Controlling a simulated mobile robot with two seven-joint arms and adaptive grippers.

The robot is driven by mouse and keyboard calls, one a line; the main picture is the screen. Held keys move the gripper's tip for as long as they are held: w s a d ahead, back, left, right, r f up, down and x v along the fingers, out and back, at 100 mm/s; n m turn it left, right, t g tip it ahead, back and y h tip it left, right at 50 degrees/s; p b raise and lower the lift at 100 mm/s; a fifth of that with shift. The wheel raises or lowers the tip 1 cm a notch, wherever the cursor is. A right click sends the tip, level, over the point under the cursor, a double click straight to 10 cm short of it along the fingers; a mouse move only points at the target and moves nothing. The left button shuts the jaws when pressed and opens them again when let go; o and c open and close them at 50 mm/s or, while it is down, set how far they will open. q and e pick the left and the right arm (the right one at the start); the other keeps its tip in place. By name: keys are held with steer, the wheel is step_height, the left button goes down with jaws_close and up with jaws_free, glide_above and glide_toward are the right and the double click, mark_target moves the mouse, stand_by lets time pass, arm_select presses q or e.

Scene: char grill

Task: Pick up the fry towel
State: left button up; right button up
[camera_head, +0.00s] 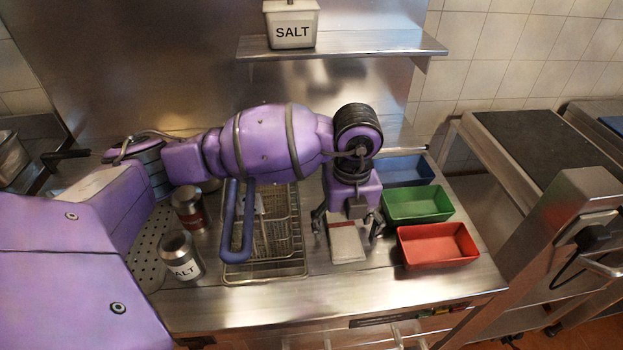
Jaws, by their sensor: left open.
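A folded off-white towel with a dark red stripe (346,246) lies flat on the steel counter, between the wire fry basket and the red tray. My left gripper (347,234) is open and points down over the towel, with one finger near each side of it. The gripper body hides the far part of the towel. I cannot tell whether the fingers touch it. My right gripper is not in view.
A wire fry basket (280,232) with a blue handle (236,245) sits left of the towel. Red (438,246), green (418,204) and blue (404,171) trays stand to the right. A salt shaker (180,256) stands at left. A shelf (345,50) hangs above.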

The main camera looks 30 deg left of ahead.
arm_select(q)
steer(key=shift+r, duration=0.1)
steer(key=c, duration=1.3)
steer(key=shift+o, duration=0.2)
steer(key=shift+w, duration=0.1)
steer(key=shift+r, duration=0.2)
steer(key=shift+r, duration=0.6)
steer(key=s+d+r, duration=0.2)
steer(key=s+r, duration=0.3)
steer(key=s, duration=0.1)
steer(key=s+d+r+p, duration=0.1)
steer(key=s+d+r, duration=0.1)
steer(key=s+r, duration=0.4)
steer(key=shift+s+d+r, duration=0.25)
steer(key=shift+s, duration=0.45)
